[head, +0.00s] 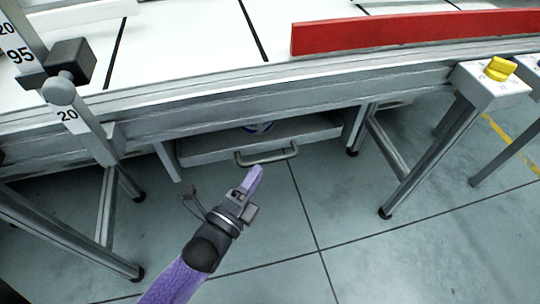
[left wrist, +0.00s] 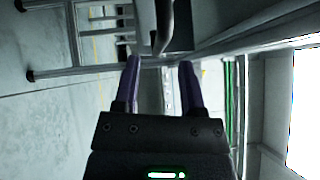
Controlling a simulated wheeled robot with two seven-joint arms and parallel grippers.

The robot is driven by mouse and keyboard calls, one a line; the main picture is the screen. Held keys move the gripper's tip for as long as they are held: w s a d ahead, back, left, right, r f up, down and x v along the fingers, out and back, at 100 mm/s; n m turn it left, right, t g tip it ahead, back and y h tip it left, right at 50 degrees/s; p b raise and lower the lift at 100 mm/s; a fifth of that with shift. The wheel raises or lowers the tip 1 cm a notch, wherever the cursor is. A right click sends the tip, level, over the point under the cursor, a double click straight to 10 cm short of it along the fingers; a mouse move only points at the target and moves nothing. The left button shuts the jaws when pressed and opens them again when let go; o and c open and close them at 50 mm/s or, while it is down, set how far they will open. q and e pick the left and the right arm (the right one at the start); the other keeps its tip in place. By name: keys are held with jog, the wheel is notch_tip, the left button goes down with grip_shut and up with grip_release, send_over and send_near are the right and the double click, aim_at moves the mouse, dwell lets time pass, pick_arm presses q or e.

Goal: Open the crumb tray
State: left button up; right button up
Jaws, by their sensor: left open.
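The crumb tray (head: 208,151) is a shallow grey drawer under the conveyor table, with a grey bar handle (head: 268,157) on its front. A blue-and-white round thing, partly hidden, shows in or behind it. My left gripper (head: 255,174), with purple fingers, is just in front of and below the handle, near its left half. In the left wrist view the open fingers (left wrist: 158,68) point toward the handle (left wrist: 164,30); its bar shows at the gap between the fingertips, nearer the left finger. I cannot tell whether they touch. My right gripper is not in view.
Table legs (head: 408,163) stand on both sides of the tray. A control box (head: 490,88) with a yellow knob is at the right. A red rail (head: 410,30) runs along the table top. The tiled floor in front of the tray is clear.

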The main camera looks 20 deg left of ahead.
aim_at(267, 160)
pick_arm(q)
jog(key=b+x, duration=0.1)
jog(key=x, duration=0.3)
jog(key=shift+w+d+f+b, duration=0.1)
jog(key=shift+w+f+b, duration=0.05)
jog(key=shift+w+b, duration=0.2)
jog(key=shift+w, duration=0.2)
jog(key=shift+c, duration=0.5)
grip_shut()
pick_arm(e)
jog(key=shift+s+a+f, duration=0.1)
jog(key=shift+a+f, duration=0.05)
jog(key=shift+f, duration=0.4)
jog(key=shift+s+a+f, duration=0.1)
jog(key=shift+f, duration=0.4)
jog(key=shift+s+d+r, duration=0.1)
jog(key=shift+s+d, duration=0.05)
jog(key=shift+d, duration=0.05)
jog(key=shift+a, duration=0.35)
